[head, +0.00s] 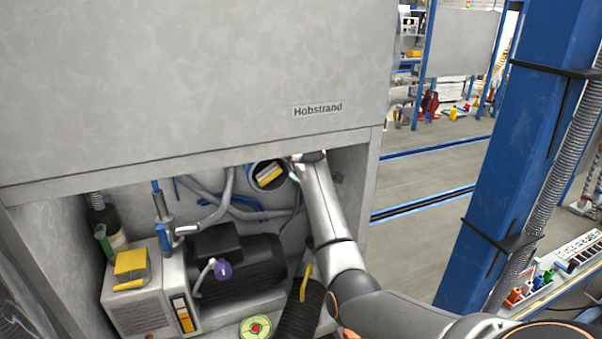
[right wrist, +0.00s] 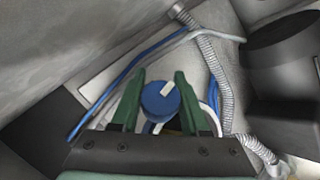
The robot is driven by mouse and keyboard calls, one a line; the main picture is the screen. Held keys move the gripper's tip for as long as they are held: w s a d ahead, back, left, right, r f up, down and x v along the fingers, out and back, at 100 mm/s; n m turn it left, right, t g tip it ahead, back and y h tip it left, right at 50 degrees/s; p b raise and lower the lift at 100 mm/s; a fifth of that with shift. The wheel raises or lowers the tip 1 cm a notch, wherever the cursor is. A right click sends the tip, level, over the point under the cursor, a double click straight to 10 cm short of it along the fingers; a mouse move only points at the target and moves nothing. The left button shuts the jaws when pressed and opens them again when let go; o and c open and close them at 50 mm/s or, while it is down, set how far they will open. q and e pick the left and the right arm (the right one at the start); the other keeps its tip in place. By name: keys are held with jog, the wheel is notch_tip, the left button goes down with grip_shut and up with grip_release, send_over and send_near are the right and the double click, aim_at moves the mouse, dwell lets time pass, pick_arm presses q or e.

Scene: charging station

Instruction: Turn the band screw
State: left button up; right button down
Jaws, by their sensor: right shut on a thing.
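The band screw (right wrist: 155,104) shows in the right wrist view as a round blue knob with a white mark on its face. My right gripper (right wrist: 160,80) has one green finger on each side of it and is shut on it. In the head view my right arm reaches up into the open cabinet, and its hand end is mostly hidden under the upper panel. The knob cannot be made out in the head view. My left gripper is not in view.
The grey cabinet panel (head: 190,75) overhangs the opening. Inside are a black motor (head: 250,265), a round opening with a yellow label (head: 269,176), hoses and a black corrugated hose (head: 298,315). Ribbed conduit (right wrist: 221,75) and blue cables run close to the fingers.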

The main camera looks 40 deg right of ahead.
jog(key=shift+f+y, duration=0.1)
jog(key=shift+y, duration=0.3)
jog(key=shift+a+g, duration=0.1)
jog(key=shift+g, duration=0.2)
jog(key=shift+c, duration=2.1)
grip_release()
jog(key=shift+s+a+r, duration=0.15)
jog(key=shift+s+r, duration=0.15)
jog(key=shift+s, duration=0.1)
jog(key=s+a+b, duration=0.2)
jog(key=s+a, duration=0.4)
jog(key=s, duration=0.4)
jog(key=shift+s, duration=0.3)
